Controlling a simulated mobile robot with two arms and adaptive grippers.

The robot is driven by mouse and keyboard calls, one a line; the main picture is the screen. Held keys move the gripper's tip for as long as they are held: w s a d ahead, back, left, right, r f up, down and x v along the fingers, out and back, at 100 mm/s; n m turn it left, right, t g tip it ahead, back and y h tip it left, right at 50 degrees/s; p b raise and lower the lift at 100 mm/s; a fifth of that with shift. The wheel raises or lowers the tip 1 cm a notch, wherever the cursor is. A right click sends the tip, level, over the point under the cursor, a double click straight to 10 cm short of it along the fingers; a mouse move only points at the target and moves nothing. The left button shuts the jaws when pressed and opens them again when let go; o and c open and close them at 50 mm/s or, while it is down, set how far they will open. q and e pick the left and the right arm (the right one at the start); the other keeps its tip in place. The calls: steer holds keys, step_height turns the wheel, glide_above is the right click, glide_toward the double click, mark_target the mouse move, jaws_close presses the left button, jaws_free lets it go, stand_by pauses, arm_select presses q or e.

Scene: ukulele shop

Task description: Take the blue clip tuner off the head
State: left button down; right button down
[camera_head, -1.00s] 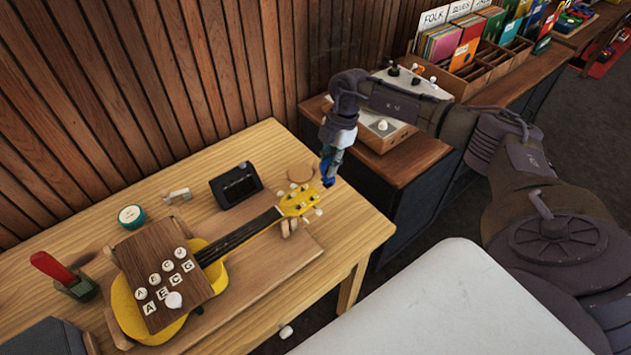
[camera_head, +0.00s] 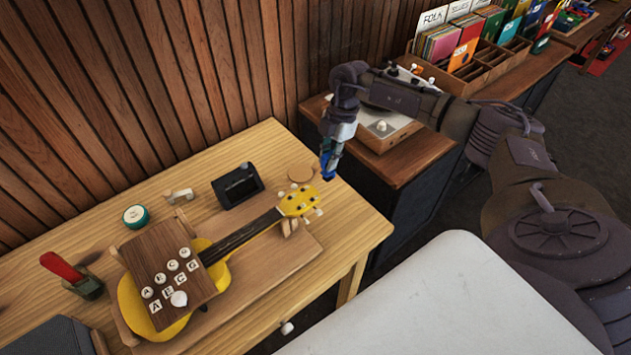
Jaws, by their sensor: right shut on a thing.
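A yellow ukulele (camera_head: 215,247) lies on a wooden board on the bench, with a box of lettered buttons over its body. Its yellow head (camera_head: 298,202) points to the upper right and carries several pale pegs. My right gripper (camera_head: 328,172) points down just above and beyond the head's tip. It is shut on the blue clip tuner (camera_head: 327,166), which is small and partly hidden by the fingers. The tuner looks apart from the head. My left gripper is not in view.
On the wooden bench (camera_head: 75,230) stand a black device (camera_head: 237,186), a teal round tin (camera_head: 135,216) and a red-handled tool (camera_head: 70,274). A dark cabinet (camera_head: 400,205) with record crates is beyond. Bare bench lies right of the head.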

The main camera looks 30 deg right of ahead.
steer(key=shift+a+p+v, duration=0.2)
steer(key=shift+p+v, duration=0.4)
steer(key=shift+v, duration=0.15)
steer(key=shift+a+p+v, duration=0.15)
steer(key=shift+p+v, duration=0.45)
steer(key=shift+v, duration=0.1)
steer(key=shift+a+p+v, duration=0.2)
steer(key=shift+p+v, duration=0.4)
steer(key=shift+v, duration=0.15)
steer(key=shift+r, duration=0.15)
